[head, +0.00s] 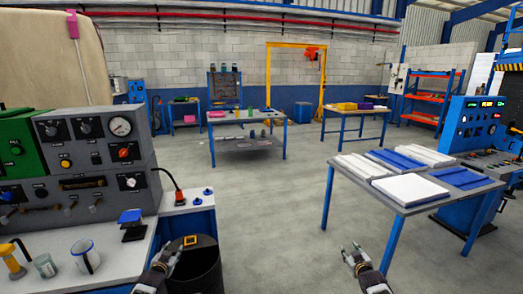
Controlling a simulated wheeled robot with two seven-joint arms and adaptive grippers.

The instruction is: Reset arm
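My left gripper (165,257) is at the bottom of the head view, in front of the black bin and beside the workbench's right end. My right gripper (353,254) is at the bottom right of centre, over the grey floor, left of the panel table. Its two fingertips stand apart with nothing between them. The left gripper's fingers also look parted, and no object shows in it. The arms behind both grippers run out of the bottom edge of the picture.
A workbench (110,262) with a grey control panel (92,150) stands at the left. A black bin (207,268) stands by its end. A table (410,203) with white and blue panels is at the right. The floor (270,200) between them is clear.

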